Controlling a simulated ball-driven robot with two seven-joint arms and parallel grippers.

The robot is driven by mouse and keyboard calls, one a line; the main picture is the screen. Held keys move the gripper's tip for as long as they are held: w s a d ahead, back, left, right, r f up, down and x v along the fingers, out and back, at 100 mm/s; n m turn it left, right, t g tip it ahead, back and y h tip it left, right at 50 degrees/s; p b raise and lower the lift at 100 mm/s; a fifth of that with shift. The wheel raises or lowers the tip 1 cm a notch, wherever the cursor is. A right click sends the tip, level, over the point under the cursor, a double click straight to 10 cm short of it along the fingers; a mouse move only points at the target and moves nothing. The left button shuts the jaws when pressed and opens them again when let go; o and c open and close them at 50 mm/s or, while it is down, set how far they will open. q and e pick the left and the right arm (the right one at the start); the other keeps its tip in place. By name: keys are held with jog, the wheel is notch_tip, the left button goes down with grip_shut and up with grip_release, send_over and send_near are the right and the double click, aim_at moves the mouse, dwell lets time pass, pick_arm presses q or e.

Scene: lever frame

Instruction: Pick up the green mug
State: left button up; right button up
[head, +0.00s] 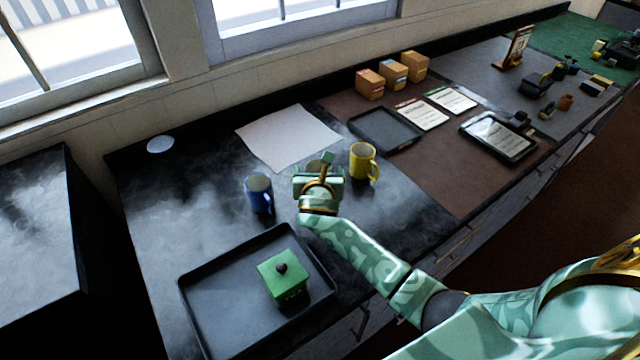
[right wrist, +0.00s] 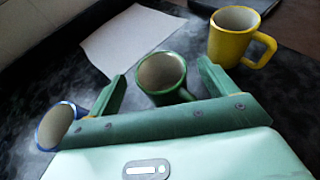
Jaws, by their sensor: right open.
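The green mug (right wrist: 163,76) stands upright on the dark counter in the right wrist view, its open top facing me and its handle toward the lower right. My right gripper (right wrist: 160,88) is open, with one finger on each side of the mug. The mug's lower part is hidden behind the gripper body, and I cannot tell whether a finger touches it. In the head view my right gripper (head: 319,182) covers most of the mug. My left gripper is not in view.
A blue mug (head: 258,194) stands left of the gripper and a yellow mug (head: 362,162) right of it, both close. A white sheet (head: 287,137) lies behind. A black tray (head: 215,304) with a green lidded box (head: 283,278) is in front.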

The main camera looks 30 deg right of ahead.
aim_at(318, 164)
jog(key=x, duration=0.3)
jog(key=shift+f+b, duration=0.15)
jog(key=shift+b, duration=0.15)
jog(key=c, duration=1.2)
jog(key=shift+r, duration=0.2)
